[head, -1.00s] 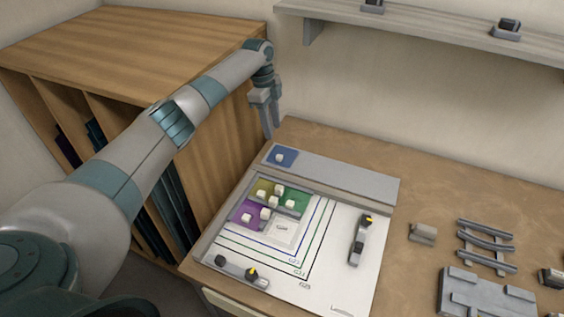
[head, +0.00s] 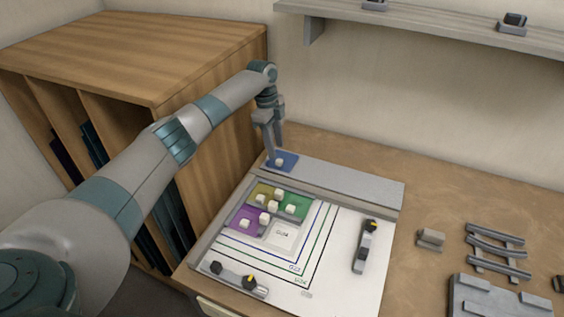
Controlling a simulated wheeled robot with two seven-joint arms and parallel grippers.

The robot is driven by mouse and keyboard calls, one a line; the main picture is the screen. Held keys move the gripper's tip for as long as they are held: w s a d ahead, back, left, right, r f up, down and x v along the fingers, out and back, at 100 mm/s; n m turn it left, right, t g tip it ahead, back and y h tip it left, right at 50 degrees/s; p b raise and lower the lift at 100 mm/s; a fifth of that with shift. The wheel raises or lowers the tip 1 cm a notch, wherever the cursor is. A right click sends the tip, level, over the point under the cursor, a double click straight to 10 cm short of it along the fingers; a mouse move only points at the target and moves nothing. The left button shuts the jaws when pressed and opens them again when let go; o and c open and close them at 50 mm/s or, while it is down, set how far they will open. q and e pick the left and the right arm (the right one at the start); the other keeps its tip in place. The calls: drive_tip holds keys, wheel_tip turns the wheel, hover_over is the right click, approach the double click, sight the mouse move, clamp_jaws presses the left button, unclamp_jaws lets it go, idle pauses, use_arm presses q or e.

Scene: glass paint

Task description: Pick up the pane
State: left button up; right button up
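A small blue pane (head: 291,163) with a white knob (head: 280,162) on it lies at the left end of a grey ledge (head: 345,182) behind the white board. My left gripper (head: 272,153) points down just above and behind the blue pane, its fingers apart around the knob's height or slightly higher. Contact with the knob cannot be told. On the board, yellow-green (head: 261,188), green (head: 298,212) and purple (head: 234,222) panes sit together, with several white knobs. My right gripper is not in view.
The white board (head: 340,240) has nested outlines and two dark-knobbed clamps, at its right (head: 366,245) and front (head: 238,279). A wooden cabinet (head: 140,50) stands left, close to my arm. Grey racks (head: 495,250) lie right; a shelf (head: 430,25) hangs above.

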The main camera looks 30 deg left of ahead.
sight(279, 161)
use_arm(q)
drive_tip(key=shift+w+d+f+b, duration=0.1)
drive_tip(key=shift+d+f+b, duration=0.1)
drive_tip(key=shift+f+b, duration=0.75)
drive_tip(key=shift+w+d+f+b, duration=0.1)
drive_tip(key=shift+d+f+b, duration=0.1)
drive_tip(key=shift+f+b, duration=0.65)
drive_tip(key=shift+d+f+b, duration=0.15)
drive_tip(key=shift+f+b, duration=0.35)
drive_tip(key=shift+f, duration=0.25)
clamp_jaws()
